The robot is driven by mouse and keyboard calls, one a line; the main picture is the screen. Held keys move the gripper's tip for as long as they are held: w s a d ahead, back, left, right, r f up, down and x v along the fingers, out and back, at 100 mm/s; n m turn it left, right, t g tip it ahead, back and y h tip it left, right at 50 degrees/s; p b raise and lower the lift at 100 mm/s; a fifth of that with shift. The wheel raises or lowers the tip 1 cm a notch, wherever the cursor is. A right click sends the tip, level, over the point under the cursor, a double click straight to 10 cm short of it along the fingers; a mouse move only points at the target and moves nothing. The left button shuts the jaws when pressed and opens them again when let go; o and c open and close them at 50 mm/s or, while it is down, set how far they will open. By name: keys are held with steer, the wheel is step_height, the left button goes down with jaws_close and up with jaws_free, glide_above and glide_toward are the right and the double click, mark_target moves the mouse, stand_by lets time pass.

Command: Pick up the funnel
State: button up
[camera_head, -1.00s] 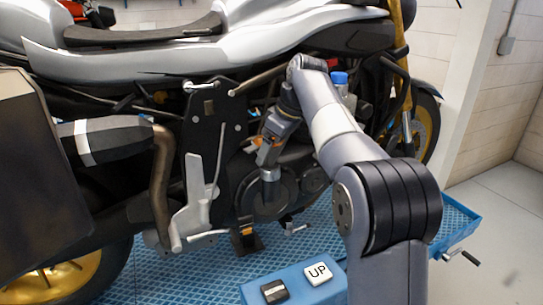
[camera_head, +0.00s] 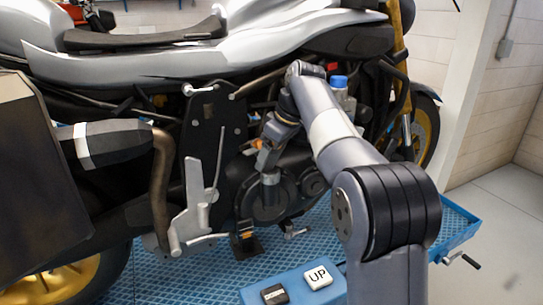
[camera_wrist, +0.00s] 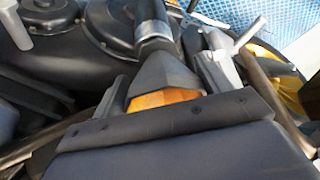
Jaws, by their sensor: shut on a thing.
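My gripper (camera_head: 268,158) reaches down beside the motorcycle's engine, with its jaws closed. In the wrist view, the two dark jaws of my gripper (camera_wrist: 166,84) stand on either side of a grey, cone-shaped piece with orange at its near end, which I take to be the funnel (camera_wrist: 164,66). The cone narrows away from the jaws towards a grey cylinder (camera_wrist: 153,24). I cannot tell whether the cylinder is part of it. In the head view, the cylinder shows just below the jaws, in front of a round engine cover; the cone is mostly hidden there.
The motorcycle (camera_head: 150,62) stands close behind my arm on a blue lift platform (camera_head: 318,238). A blue-capped bottle (camera_head: 340,88) is beside my forearm. A blue control box (camera_head: 325,292) with an UP button is at the front. The floor at right is clear.

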mark_target(274, 165)
steer(key=shift+s+r, duration=0.1)
steer(key=shift+r, duration=0.2)
steer(key=r, duration=0.6)
steer(key=shift+s+d+p, duration=0.2)
steer(key=shift+s+p, duration=0.15)
steer(key=s+d+b, duration=0.3)
steer(key=s+d, duration=0.1)
steer(key=s, duration=0.4)
steer(key=s+d+b, duration=0.3)
steer(key=s+b, duration=0.1)
steer(key=s, duration=0.5)
steer(key=r+p, duration=0.1)
steer(key=p, duration=0.1)
steer(key=r+p, duration=0.1)
steer(key=r, duration=0.1)
steer(key=r+p, duration=0.2)
steer(key=shift+s+d+r+p, duration=0.1)
steer(key=shift+s+r+p, duration=0.05)
steer(key=shift+s+p, duration=0.15)
steer(key=shift+w, duration=0.1)
